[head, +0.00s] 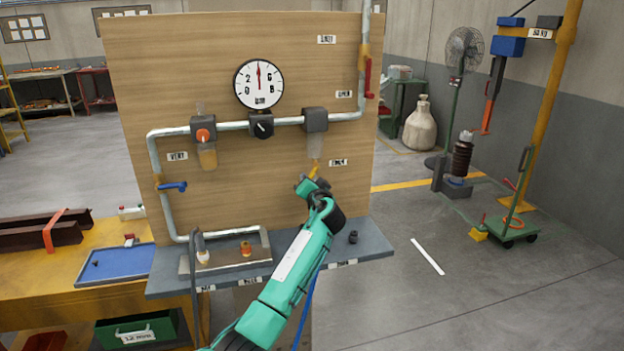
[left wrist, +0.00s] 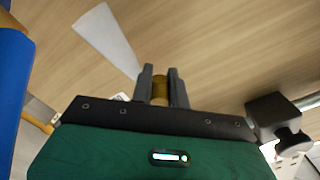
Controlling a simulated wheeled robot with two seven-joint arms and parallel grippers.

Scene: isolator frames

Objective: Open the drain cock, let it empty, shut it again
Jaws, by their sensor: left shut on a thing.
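A wooden panel (head: 230,75) carries grey pipework. At its right, a dark filter head (head: 315,119) has a pale translucent bowl (head: 315,144) below it. A yellow-brass drain cock (head: 314,169) shows under the bowl. My left gripper (head: 312,183) is at this cock from below. In the left wrist view, its two fingers (left wrist: 161,76) are shut on the brass piece (left wrist: 160,88). The fingers and arm partly hide the cock, so its turn position is unclear. I cannot make out a liquid level in the bowl. My right gripper is not in view.
A gauge (head: 259,84) has its needle pointing up. A second bowl (head: 207,155) at the left holds amber liquid. A red lever (head: 368,78) and a blue lever (head: 173,186) sit on the pipes. A grey shelf (head: 225,279) runs below.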

